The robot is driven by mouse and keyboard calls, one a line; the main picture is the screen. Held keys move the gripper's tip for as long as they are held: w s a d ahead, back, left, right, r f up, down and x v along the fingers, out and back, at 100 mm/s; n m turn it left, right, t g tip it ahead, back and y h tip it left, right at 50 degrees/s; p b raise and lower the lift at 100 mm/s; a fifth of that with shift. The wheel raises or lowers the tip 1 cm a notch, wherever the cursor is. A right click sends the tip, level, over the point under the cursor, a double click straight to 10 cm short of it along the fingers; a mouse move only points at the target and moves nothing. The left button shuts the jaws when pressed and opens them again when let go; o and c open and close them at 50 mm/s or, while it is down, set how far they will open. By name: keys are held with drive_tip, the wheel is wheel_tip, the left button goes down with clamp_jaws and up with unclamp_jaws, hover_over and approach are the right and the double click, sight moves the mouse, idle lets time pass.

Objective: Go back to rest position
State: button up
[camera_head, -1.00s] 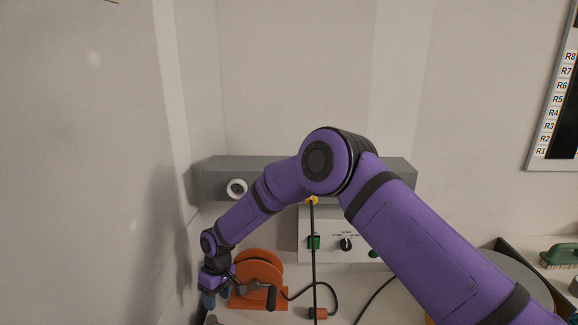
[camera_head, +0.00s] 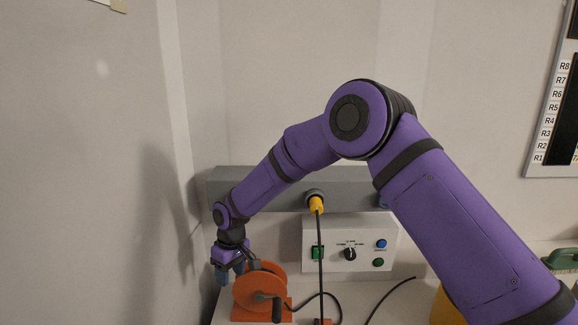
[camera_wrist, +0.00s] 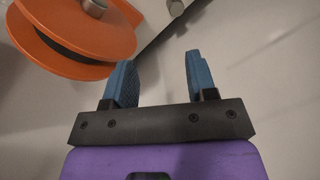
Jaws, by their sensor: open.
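My gripper (camera_head: 228,272) is at the left end of the bench, beside an orange cable reel (camera_head: 258,290) with a black crank handle. In the wrist view my gripper (camera_wrist: 158,78) has its two blue fingers apart with nothing between them. The orange reel (camera_wrist: 75,35) shows there at the upper left, apart from the fingers. My purple arm crosses the head view from the lower right, bent at a raised elbow.
A grey wall trunking (camera_head: 290,190) runs behind my arm, with a yellow plug (camera_head: 317,205) and black cable hanging from it. A white control box (camera_head: 350,243) has a knob and coloured buttons. A green brush (camera_head: 563,260) lies far right. The left wall is close to my gripper.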

drive_tip(key=s+d+r+m+t, duration=0.1)
drive_tip(key=d+r+m+t, duration=0.2)
drive_tip(key=d+r, duration=1.8)
drive_tip(key=s+d+r+m+t, duration=0.1)
drive_tip(key=s+d+r+m, duration=0.2)
drive_tip(key=s+d+r, duration=0.8)
drive_tip(key=s+d+r+m+t, duration=0.1)
drive_tip(key=s+d+m, duration=0.1)
drive_tip(key=s+d, duration=0.5)
drive_tip(key=s+d+r+m+t+h, duration=0.1)
drive_tip(key=s+d+m, duration=0.2)
drive_tip(key=s+d, duration=0.4)
drive_tip(key=s, duration=0.5)
drive_tip(key=shift+s, duration=0.3)
